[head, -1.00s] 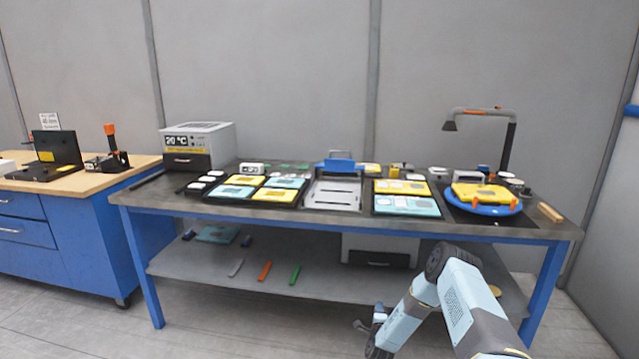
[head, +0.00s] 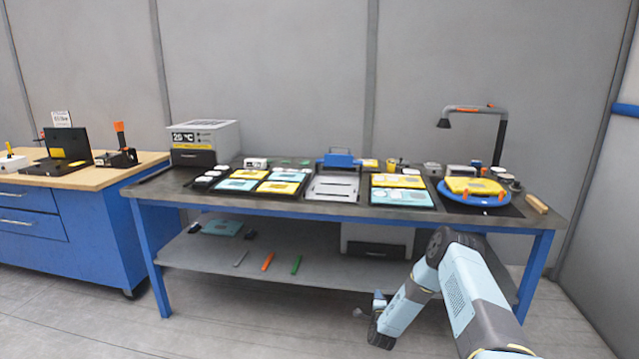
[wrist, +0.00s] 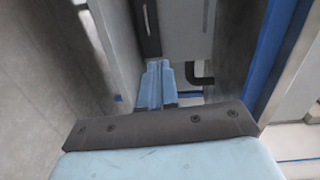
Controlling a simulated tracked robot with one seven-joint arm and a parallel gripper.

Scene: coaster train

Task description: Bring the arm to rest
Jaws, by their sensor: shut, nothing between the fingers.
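My arm is folded in the lower right of the head view, in front of the workbench (head: 340,209) and below its top. My gripper (wrist: 156,84) shows in the wrist view as two light blue fingers side by side, shut with nothing between them. In the head view only a small part of the gripper end shows beside the dark wrist joint, low in front of the bench. The lower shelf (head: 210,262) is behind the arm.
The bench top holds trays of yellow and light blue cards (head: 262,186), a blue turntable (head: 474,199), a grey oven-like box (head: 204,142) and a lamp (head: 500,135). A blue cabinet (head: 70,225) stands at left. The floor (head: 240,320) in front is clear.

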